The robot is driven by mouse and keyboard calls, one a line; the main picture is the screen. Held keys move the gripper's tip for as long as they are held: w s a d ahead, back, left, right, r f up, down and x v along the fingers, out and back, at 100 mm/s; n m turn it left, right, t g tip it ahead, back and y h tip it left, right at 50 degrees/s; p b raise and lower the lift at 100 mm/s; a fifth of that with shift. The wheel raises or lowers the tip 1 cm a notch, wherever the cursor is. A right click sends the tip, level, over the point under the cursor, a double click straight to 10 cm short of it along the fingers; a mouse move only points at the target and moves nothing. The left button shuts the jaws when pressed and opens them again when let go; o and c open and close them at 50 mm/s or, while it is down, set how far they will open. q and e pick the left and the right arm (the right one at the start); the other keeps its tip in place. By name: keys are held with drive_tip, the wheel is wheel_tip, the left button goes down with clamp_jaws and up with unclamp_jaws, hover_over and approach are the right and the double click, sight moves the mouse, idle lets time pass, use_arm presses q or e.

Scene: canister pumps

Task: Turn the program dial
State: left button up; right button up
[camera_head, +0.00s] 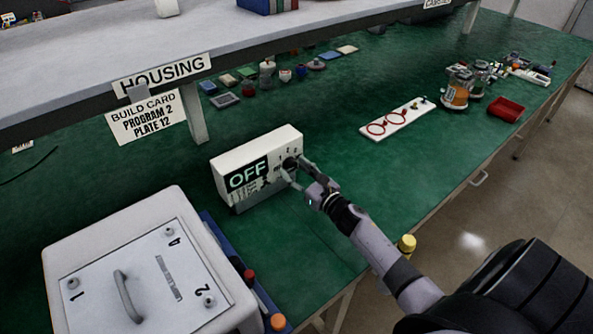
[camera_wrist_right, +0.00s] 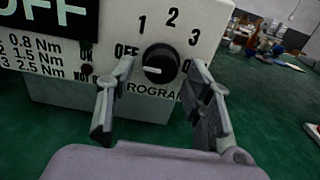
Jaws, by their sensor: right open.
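A white control box (camera_head: 236,156) stands on the green bench, with a dark display (camera_head: 247,175) reading OFF. Its black program dial (camera_wrist_right: 161,64) shows in the right wrist view, with OFF, 1, 2 and 3 marked around it. The dial's white pointer line is toward the left, at the OFF side. My right gripper (camera_wrist_right: 164,100) is open, with one finger on each side of the dial from this view; whether they touch it I cannot tell. In the head view my right gripper (camera_head: 293,172) is at the box's front face. My left gripper is not in view.
A build card (camera_head: 146,117) reading PROGRAM 2, PLATE 12 hangs from the shelf (camera_head: 60,68). A white housing (camera_head: 150,270) with a handled lid stands at front left. A white board with red rings (camera_head: 397,120) and a red tray (camera_head: 506,109) lie farther right.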

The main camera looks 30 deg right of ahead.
clamp_jaws()
idle(0.5)
drive_tip(key=shift+m, duration=0.4)
drive_tip(key=m, duration=0.3)
drive_tip(key=shift+a+m+b, duration=0.15)
drive_tip(key=shift+m+b, duration=0.25)
drive_tip(key=m, duration=0.4)
drive_tip(key=shift+r+m, duration=0.1)
drive_tip(key=shift+m, duration=0.2)
drive_tip(key=m, duration=0.4)
drive_tip(key=shift+a+r+p, duration=0.1)
drive_tip(key=shift+p, duration=0.25)
drive_tip(key=shift+m+p, duration=0.35)
drive_tip(key=shift+m, duration=1.85)
